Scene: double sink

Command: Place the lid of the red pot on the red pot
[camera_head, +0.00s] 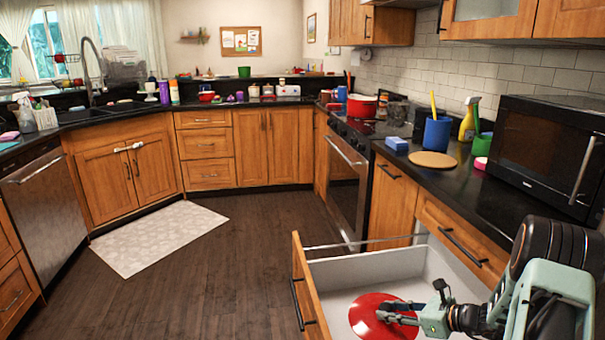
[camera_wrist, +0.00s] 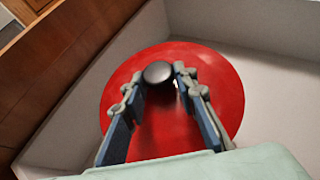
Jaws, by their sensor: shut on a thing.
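The red lid (camera_head: 372,317) lies in the open drawer at the lower right of the head view. In the wrist view the lid (camera_wrist: 220,83) is a round red disc with a dark round knob (camera_wrist: 158,72) on top. My gripper (camera_head: 388,313) reaches down into the drawer, and in the wrist view its fingers (camera_wrist: 160,82) are closed on either side of the knob. The red pot (camera_head: 361,108) stands on the stove (camera_head: 367,128), far from my gripper. The inside of the pot is too small to make out.
The open drawer (camera_head: 323,268) juts out from the right cabinets, its front panel to the left of the lid. On the right counter are a microwave (camera_head: 543,157), a round wooden board (camera_head: 433,159), a blue sponge (camera_head: 397,143) and a blue container (camera_head: 437,133).

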